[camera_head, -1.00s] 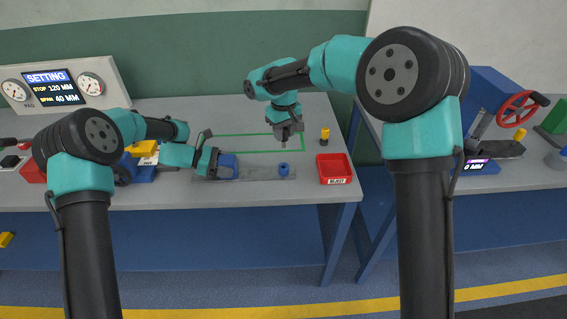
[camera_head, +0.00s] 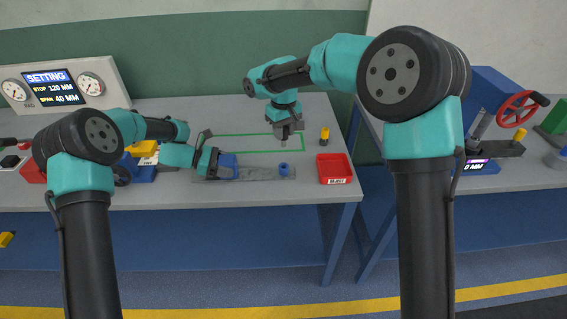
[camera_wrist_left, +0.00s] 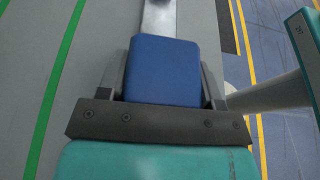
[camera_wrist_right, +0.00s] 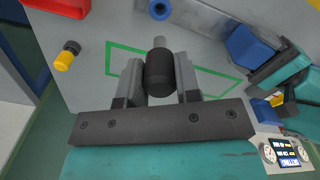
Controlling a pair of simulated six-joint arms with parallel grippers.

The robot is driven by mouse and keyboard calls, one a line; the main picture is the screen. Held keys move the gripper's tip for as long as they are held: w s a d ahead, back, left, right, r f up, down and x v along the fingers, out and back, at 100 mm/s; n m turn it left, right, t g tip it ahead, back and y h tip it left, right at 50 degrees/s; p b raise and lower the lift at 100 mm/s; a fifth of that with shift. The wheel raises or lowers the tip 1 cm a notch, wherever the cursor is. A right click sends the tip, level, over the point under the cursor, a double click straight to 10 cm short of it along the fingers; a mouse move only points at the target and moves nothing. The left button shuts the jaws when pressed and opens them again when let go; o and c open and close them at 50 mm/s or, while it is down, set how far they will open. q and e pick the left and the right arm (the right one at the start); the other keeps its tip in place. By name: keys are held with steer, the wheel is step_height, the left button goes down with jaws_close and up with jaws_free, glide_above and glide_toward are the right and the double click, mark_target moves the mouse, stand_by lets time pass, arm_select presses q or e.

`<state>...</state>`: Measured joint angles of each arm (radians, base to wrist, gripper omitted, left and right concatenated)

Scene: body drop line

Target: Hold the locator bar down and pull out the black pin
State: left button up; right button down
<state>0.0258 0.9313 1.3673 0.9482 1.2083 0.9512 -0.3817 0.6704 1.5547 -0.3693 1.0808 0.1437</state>
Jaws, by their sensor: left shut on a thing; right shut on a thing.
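The grey locator bar (camera_head: 256,173) lies along the front of the bench. A blue block (camera_head: 230,167) is at its left end and a blue bushing (camera_head: 284,169) at its right. My left gripper (camera_head: 217,163) is shut on the blue block, which shows between its fingers in the left wrist view (camera_wrist_left: 163,70). My right gripper (camera_head: 284,136) is shut on the black pin (camera_wrist_right: 160,74). The pin's grey tip points out from the fingers, clear of the bushing (camera_wrist_right: 159,9), whose hole looks empty. In the head view the pin is mostly hidden.
A red reject bin (camera_head: 335,169) stands right of the bar. A green outline (camera_head: 235,134) marks bare bench behind the bar. A gauge panel (camera_head: 55,86) stands at the back left.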

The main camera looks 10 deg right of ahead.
arm_select(q)
steer(key=o, duration=1.2)
steer(key=shift+a, duration=0.15)
steer(key=v, duration=1.1)
steer(key=shift+a+r, duration=0.1)
steer(key=shift+a, duration=0.25)
